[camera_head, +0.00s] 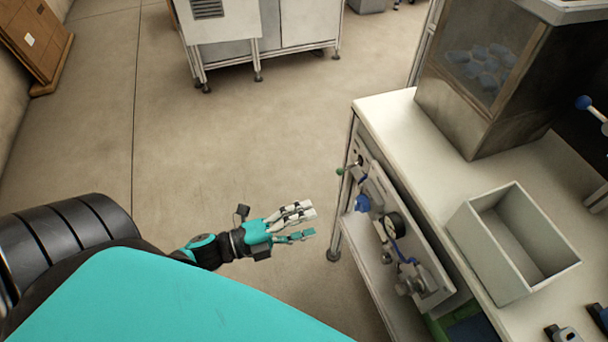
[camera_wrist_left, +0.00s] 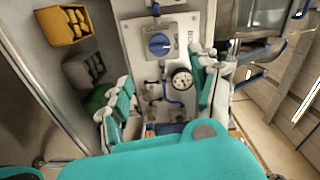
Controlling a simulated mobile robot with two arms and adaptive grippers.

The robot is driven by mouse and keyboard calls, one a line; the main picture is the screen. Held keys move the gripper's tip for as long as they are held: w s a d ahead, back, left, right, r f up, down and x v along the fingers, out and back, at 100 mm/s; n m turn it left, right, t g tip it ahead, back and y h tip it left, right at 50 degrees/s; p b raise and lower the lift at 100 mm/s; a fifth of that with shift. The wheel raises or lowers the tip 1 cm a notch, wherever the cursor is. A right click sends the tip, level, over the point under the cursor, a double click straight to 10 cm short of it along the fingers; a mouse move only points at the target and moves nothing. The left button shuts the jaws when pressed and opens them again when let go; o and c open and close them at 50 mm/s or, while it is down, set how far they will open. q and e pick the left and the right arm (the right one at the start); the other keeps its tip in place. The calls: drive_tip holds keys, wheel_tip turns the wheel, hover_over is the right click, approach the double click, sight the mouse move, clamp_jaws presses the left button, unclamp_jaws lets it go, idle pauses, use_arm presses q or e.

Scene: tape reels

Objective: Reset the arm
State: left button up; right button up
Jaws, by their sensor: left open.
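My left gripper (camera_head: 304,220) is teal and white. In the head view it hangs over the bare floor, to the left of a white workbench (camera_head: 385,112), apart from it and with nothing in its fingers. In the left wrist view the same gripper (camera_wrist_left: 166,82) shows its fingers spread apart, with a control panel (camera_wrist_left: 190,27) visible beyond them. My right gripper is in neither view.
The panel's front has a blue knob (camera_head: 362,203) and a gauge (camera_head: 393,226). An empty grey bin (camera_head: 487,262) and a clear-sided box (camera_head: 460,95) of blue pieces stand on the bench. A white cabinet (camera_head: 300,25) stands at the back. Open floor lies left.

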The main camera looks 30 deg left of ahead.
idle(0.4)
